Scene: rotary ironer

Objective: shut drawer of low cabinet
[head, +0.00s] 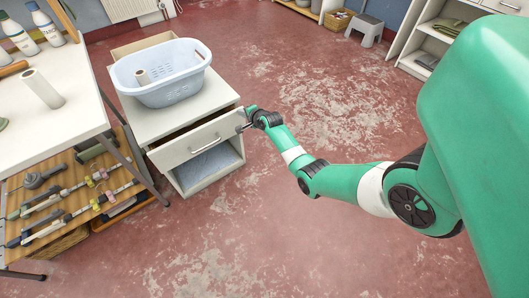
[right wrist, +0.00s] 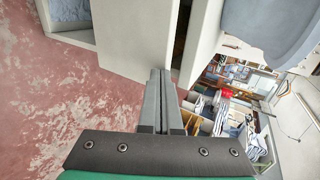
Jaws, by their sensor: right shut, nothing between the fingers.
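The low white cabinet (head: 222,92) stands on the red floor beside the worktable. Its drawer (head: 193,139) sticks out a little from the body, with a dark gap above the front and an open compartment below. My right gripper (head: 241,128) is shut and empty at the right end of the drawer front. In the right wrist view its closed fingers (right wrist: 160,75) are close to the drawer front (right wrist: 130,40), and the gap behind the front shows beside them. I cannot tell whether they touch it. My left gripper is not in view.
A pale blue laundry basket (head: 175,91) with a roll inside stands on the cabinet top. A white worktable (head: 70,110) with tools below is at the left. Shelves (head: 420,45) and a grey step stool (head: 366,24) stand at the back right. The floor right of the cabinet is clear.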

